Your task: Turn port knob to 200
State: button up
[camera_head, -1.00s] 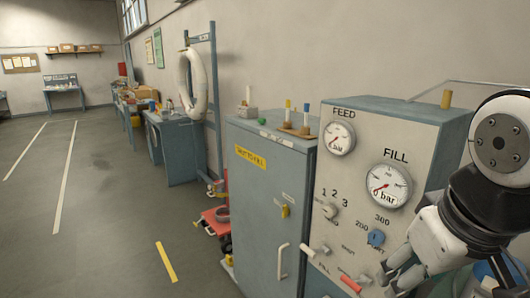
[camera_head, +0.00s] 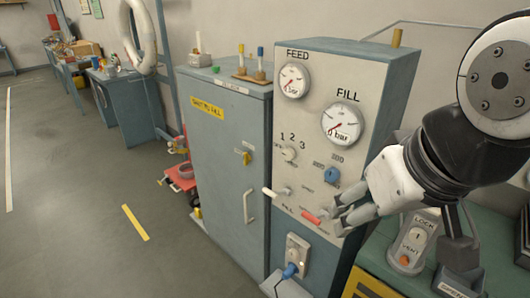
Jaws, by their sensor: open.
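The blue port knob (camera_head: 331,174) sits on the light front of the grey fill panel (camera_head: 305,140), below the FILL gauge (camera_head: 341,122). A number label above the knob is too blurred to read surely, and my gripper may cover part of the labels on its right. My gripper (camera_head: 340,220) is open, to the lower right of the knob and apart from it in the picture. Its fingers point left, in front of the panel's right edge near a red lever (camera_head: 311,216).
A selector knob marked 1 2 3 (camera_head: 289,154) and a white lever (camera_head: 269,193) are left of the port knob. A grey cabinet (camera_head: 222,150) stands left. A LOCK/VENT box (camera_head: 412,243) is lower right, on a green-topped bench.

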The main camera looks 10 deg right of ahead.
aim_at(332, 174)
jog(key=z, duration=0.95)
jog(key=k+j+z, duration=0.4)
jog(key=k+z, duration=0.2)
jog(key=k, duration=0.05)
